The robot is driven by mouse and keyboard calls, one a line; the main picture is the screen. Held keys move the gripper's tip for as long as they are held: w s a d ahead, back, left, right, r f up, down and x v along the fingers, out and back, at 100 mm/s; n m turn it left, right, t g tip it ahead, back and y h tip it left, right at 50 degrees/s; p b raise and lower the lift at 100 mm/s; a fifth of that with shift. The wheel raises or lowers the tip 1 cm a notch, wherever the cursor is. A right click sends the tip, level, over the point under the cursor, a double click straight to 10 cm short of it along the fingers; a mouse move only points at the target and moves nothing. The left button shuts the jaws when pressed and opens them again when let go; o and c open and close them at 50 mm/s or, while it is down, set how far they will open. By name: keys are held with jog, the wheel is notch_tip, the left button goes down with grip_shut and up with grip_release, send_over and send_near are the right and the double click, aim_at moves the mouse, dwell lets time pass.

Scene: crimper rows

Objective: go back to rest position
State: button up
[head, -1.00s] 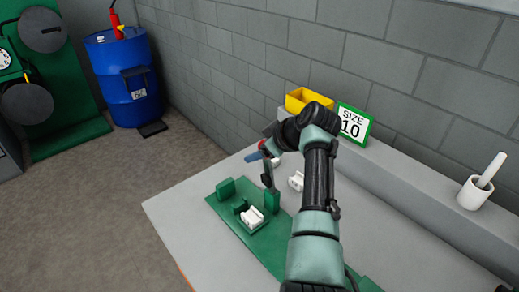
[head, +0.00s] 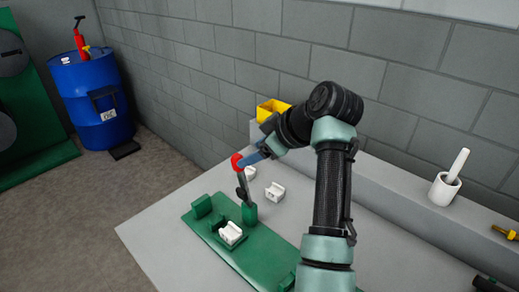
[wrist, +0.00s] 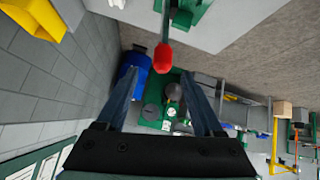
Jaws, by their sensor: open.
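My gripper (head: 253,158) is open, and its two dark blue fingers stand apart in the wrist view (wrist: 163,80) with nothing held between them. The red knob (head: 237,161) of the crimper's lever is close by the fingertips in the head view. In the wrist view the red knob (wrist: 163,57) shows just beyond the fingertips; I cannot tell whether they touch. The dark lever (head: 244,187) stands upright on the green crimper base (head: 265,258). A white block (head: 231,233) sits on that base.
White blocks (head: 275,192) (head: 250,173) lie on the grey table (head: 155,236) behind the crimper. A yellow bin (head: 268,109) and a white mortar with pestle (head: 445,188) stand on the ledge by the wall. A blue barrel (head: 92,98) stands on the floor at left.

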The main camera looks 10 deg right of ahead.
jog(key=shift+v, duration=0.95)
